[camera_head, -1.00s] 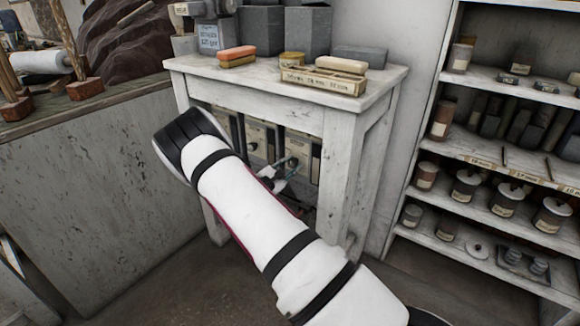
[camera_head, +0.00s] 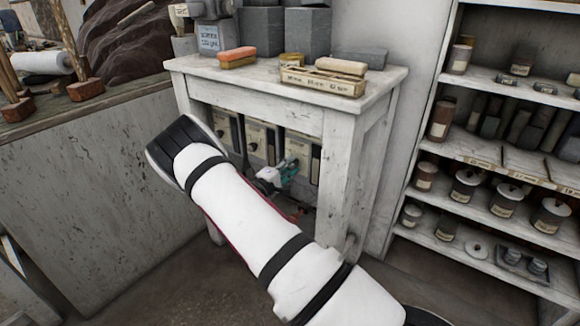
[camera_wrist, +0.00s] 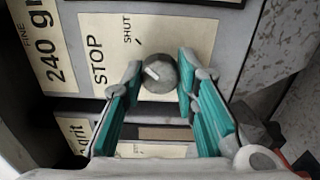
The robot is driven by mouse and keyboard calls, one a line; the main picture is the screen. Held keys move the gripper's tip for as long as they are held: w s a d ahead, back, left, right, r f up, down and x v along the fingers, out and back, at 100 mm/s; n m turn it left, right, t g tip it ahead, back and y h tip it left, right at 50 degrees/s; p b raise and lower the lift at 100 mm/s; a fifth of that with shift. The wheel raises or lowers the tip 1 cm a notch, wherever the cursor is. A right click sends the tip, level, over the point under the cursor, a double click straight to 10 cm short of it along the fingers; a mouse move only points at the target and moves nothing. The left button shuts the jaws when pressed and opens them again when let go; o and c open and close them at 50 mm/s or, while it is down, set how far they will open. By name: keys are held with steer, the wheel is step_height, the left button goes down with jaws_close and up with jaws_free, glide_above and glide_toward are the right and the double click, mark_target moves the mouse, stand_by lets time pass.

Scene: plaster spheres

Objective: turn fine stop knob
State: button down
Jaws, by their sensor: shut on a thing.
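The fine stop knob (camera_wrist: 158,76) is a round grey knob with a pale pointer mark, on a cream label reading STOP and SHUT. Beside it, a label (camera_wrist: 42,45) reads FINE and 240 with cut-off letters. My gripper (camera_wrist: 161,68) has its two teal-padded fingers on either side of the knob, shut on it. The pointer slants toward the upper left in the wrist view. In the head view my gripper (camera_head: 278,176) is under the white table at the row of labelled bin fronts, and the knob cannot be made out there.
The white table (camera_head: 385,80) carries a tray of bars (camera_head: 325,84), an orange block (camera_head: 237,56) and grey blocks. Its front leg (camera_head: 338,180) stands close right of my gripper. Shelves with jars (camera_head: 468,187) stand at the right, a low wall (camera_head: 90,185) at the left.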

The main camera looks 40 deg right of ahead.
steer(key=shift+s+f+m, duration=0.1)
steer(key=shift+m, duration=0.2)
stand_by(0.4)
steer(key=c, duration=1.2)
jaws_free()
steer(key=shift+c, duration=0.2)
steer(key=v, duration=1.2)
